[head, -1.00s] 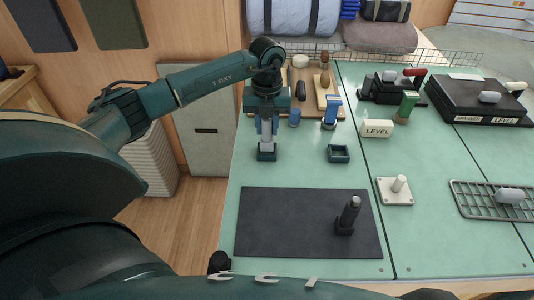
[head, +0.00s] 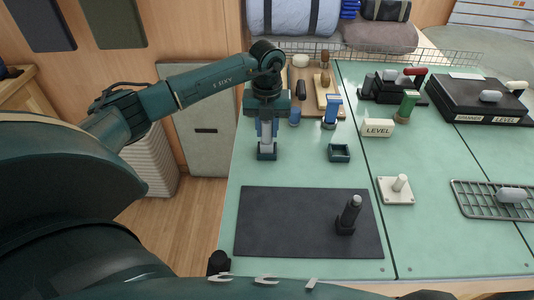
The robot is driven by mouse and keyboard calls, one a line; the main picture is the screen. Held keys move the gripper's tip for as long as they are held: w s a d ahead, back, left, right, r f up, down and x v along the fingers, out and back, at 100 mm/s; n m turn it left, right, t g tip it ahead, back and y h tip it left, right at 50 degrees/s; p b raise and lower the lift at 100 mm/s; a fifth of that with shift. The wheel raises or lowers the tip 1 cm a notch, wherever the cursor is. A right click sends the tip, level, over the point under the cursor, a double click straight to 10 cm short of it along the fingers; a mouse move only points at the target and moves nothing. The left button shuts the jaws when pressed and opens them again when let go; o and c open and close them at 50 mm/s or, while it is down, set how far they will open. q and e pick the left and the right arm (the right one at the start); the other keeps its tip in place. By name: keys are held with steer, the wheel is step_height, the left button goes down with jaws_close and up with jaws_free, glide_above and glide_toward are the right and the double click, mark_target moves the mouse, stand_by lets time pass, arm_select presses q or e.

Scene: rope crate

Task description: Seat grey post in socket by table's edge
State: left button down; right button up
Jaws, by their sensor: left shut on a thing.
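The grey post (head: 266,145) stands upright between the blue fingers of my left gripper (head: 267,132), which is shut on it. Its lower end is at a small dark green socket (head: 267,157) by the table's left edge. The post's foot is hidden by the socket's front wall, so I cannot tell how deep it sits. A second dark green square socket (head: 339,159) to the right is empty. My right gripper is not in view.
A dark mat (head: 290,225) lies in front, with a black post (head: 349,212) in a base. A white post on a plate (head: 396,192), a LEVEL block (head: 377,128) and a wire rack (head: 480,205) stand right. Tools on a wooden board (head: 312,95) are behind the gripper.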

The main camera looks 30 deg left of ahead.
arm_select(q)
steer(key=shift+f+b, duration=0.5)
steer(key=shift+f, duration=0.35)
stand_by(0.6)
steer(key=c, duration=1.1)
jaws_free()
steer(key=shift+o, duration=0.2)
steer(key=shift+r, duration=0.2)
step_height(320, 180, up, 13)
steer(key=shift+f+b, duration=0.2)
steer(key=shift+b, duration=0.1)
steer(key=shift+r, duration=0.1)
